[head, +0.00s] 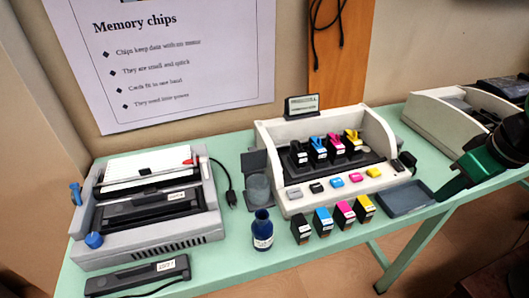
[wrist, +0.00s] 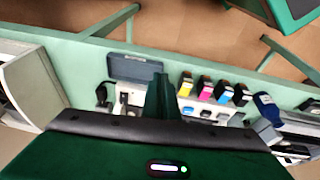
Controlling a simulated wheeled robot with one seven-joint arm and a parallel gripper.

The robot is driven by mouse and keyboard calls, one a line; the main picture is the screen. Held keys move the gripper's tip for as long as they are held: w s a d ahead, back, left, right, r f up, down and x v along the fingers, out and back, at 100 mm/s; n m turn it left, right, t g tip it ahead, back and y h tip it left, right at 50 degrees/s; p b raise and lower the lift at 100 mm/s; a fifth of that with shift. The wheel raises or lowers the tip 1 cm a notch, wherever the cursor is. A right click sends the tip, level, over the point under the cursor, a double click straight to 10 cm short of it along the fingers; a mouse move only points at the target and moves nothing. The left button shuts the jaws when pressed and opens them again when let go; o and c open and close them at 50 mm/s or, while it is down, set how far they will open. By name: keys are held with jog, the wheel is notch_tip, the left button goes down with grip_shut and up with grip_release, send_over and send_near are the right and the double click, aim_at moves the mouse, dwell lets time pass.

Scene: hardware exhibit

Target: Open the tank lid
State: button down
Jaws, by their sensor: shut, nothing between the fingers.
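A grey tank (head: 258,190) sits against the left side of the white printer (head: 283,210). A flat dark grey panel (head: 254,161), which looks like its lid, stands upright at the tank's back edge, and a rounded lighter grey face shows below it.
A dark blue bottle (head: 262,230) stands in front of the tank. Several ink cartridges (head: 323,222) stand before the printer, beside the blue-grey tray (head: 406,198). A binding machine (head: 148,205) is at the left and a pale machine (head: 452,122) at the right.

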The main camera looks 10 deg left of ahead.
jog(key=w+a+r+n+y, duration=0.15)
jog(key=a+n, duration=0.25)
jog(key=a, duration=0.5)
jog(key=w+a+n+y, duration=0.1)
jog(key=w+a+n, duration=0.1)
jog(key=a+n, duration=0.45)
jog(key=n+y, duration=0.4)
jog(key=n, duration=0.2)
send_near(256, 152)
jog(key=s+d, duration=0.3)
jog(key=s, duration=0.2)
jog(key=shift+w+a+f, duration=0.95)
jog(key=shift+a+f, duration=0.05)
jog(key=shift+a, duration=0.15)
jog(key=shift+w+a+f, duration=0.9)
jog(key=shift+a+f, duration=0.1)
jog(key=shift+a, duration=0.15)
jog(key=shift+w+a+f, duration=0.95)
jog(key=shift+a+f, duration=0.05)
jog(key=shift+a, duration=0.2)
jog(key=shift+w+a+r, duration=0.3)
jog(key=shift+w+a, duration=0.2)
jog(key=shift+w, duration=0.3)
jog(key=shift+s+d, duration=0.1)
jog(key=shift+s, duration=0.05)
